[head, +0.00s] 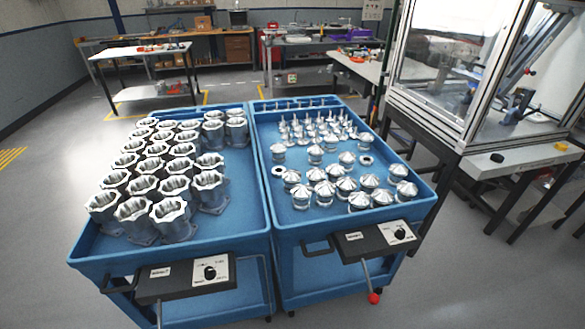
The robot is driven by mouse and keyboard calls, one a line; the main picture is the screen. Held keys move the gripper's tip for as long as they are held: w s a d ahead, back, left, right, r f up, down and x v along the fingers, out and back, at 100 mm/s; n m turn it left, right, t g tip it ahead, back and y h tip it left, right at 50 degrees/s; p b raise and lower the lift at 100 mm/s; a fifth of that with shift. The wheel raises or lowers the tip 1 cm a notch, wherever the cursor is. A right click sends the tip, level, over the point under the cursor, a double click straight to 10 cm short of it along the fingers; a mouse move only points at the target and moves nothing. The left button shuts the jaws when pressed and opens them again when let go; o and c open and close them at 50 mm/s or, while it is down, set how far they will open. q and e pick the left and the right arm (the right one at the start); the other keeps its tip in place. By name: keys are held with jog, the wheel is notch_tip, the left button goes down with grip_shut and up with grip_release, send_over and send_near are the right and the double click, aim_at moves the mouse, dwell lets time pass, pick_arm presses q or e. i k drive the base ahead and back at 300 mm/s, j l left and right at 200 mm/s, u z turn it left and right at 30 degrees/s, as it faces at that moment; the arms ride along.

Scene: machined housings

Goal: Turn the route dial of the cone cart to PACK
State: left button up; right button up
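The cone cart (420,207) is the blue cart on the right, holding silver cone-topped parts (345,185) and thin upright pins toward its back. A dark control box (363,245) is on its front edge. The box carries a white plate with a black round route dial (399,234). The dial's lettering is too small to read, so I cannot tell which mark it points at. Neither of my grippers is in view.
A second blue cart (92,262) with silver housings stands close on the left, with its own box and black dial (210,271). A lever with a red ball (374,298) hangs below the cone cart's box. A glass-walled machine (450,70) stands at right. Grey floor shows around.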

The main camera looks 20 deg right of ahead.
aim_at(400, 234)
jog(key=z, duration=1.55)
jog(key=i+l+u, duration=0.1)
jog(key=u, duration=0.3)
jog(key=i+l+u, duration=0.1)
jog(key=l+u, duration=0.55)
jog(key=u, duration=0.15)
